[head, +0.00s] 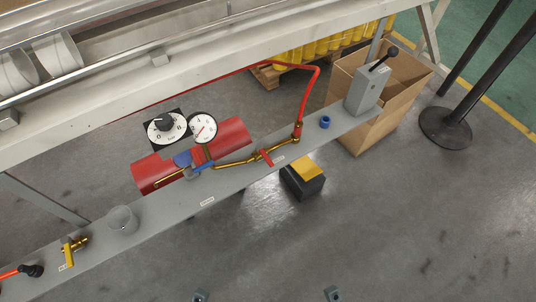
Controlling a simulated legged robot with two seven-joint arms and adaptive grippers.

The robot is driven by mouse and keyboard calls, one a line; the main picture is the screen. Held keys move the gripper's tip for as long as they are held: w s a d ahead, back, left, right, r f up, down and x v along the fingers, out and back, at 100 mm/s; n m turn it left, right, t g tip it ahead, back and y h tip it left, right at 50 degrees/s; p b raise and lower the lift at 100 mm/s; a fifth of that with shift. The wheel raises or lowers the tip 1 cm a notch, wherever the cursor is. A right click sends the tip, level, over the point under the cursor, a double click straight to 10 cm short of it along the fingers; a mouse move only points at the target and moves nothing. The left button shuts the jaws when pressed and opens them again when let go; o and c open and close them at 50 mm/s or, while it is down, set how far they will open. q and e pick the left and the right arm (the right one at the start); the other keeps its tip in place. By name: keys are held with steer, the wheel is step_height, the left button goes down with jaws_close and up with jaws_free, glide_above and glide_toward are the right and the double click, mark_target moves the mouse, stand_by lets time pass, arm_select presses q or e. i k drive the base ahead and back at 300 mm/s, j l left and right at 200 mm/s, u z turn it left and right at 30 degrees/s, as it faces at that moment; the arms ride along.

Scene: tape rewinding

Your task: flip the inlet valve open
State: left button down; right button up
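A grey rail crosses the view and carries several small valves on brass piping. A valve with a red lever (266,157) sits on the pipe right of the red cylinder, near a small white label. A valve with a blue lever (203,167) sits further left by the gauge. A yellow-handled valve (69,249) is at the lower left. The labels are too small to read, so I cannot tell which is the inlet valve. Small grey tips, apparently of my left gripper (200,297) and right gripper (333,294), show at the bottom edge, far from the valves.
The rail (160,215) also bears a grey cup (122,220), a blue ring (325,122) and a grey lever box (368,90). A red cylinder (230,138), pressure gauge (203,128) and dial (164,127) stand behind it. A cardboard box (365,130) and black-yellow pedal (305,180) are on the floor.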

mark_target(259, 146)
steer(key=i+l, duration=0.4)
steer(key=l, duration=0.15)
steer(key=i+l, duration=0.4)
steer(key=l, duration=0.2)
steer(key=k+l, duration=0.1)
steer(key=l, duration=0.65)
steer(key=z, duration=0.05)
